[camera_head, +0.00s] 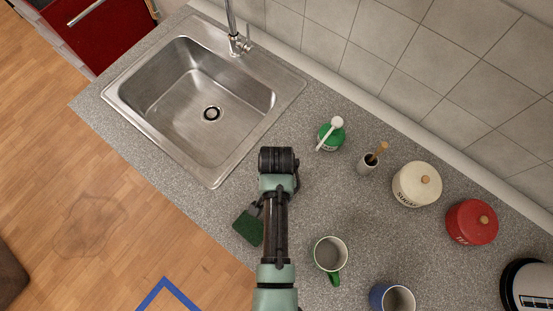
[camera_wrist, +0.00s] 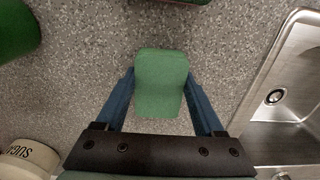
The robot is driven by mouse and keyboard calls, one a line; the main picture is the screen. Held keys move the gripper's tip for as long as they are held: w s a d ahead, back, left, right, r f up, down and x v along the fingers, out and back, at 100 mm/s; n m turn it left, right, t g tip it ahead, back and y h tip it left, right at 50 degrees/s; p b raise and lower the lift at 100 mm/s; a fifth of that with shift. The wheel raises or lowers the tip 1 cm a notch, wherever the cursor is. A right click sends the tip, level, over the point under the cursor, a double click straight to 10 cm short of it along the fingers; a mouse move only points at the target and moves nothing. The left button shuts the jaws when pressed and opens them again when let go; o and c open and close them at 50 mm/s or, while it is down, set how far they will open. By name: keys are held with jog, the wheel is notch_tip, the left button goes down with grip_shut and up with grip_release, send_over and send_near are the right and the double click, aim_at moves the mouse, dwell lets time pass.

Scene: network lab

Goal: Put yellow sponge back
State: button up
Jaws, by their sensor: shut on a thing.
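My gripper (camera_wrist: 160,85) is shut on a sponge (camera_wrist: 160,80), with one blue finger on each side of it. The face of the sponge that shows is green; no yellow is visible. In the head view the sponge (camera_head: 248,229) is a dark green square beside my forearm, over the grey speckled counter (camera_head: 210,205). Its height above the counter is hard to tell. The fingers are partly hidden by my arm in the head view. The steel sink (camera_head: 213,82) lies up and left of the gripper, and its edge shows at the right of the wrist view.
A green mug (camera_head: 331,255) and a blue mug (camera_head: 392,298) stand right of my arm. The counter's front edge is close on the left.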

jog(key=shift+f, duration=0.1)
jog(key=shift+f, duration=0.1)
jog(key=o, duration=1.3)
notch_tip(320, 180, up, 12)
jog(key=w+r+n+t, duration=0.2)
jog(key=w+r+t, duration=0.7)
jog(key=w+r, duration=0.7)
jog(key=w+r+n+t, duration=0.25)
jog(key=r+t, duration=0.35)
jog(key=r, duration=1.2)
jog(key=s+r+n+t, duration=0.1)
jog(key=s+r+t, duration=0.3)
jog(key=r, duration=0.6)
jog(key=s+r+t, duration=0.4)
jog(key=s+r, duration=0.1)
jog(key=r, duration=0.6)
jog(key=s+r+n+t+b, duration=0.1)
jog(key=s+r+t, duration=0.3)
jog(key=r, duration=0.6)
jog(key=shift+s+d+r+n, duration=0.35)
jog(key=shift+d+r, duration=0.05)
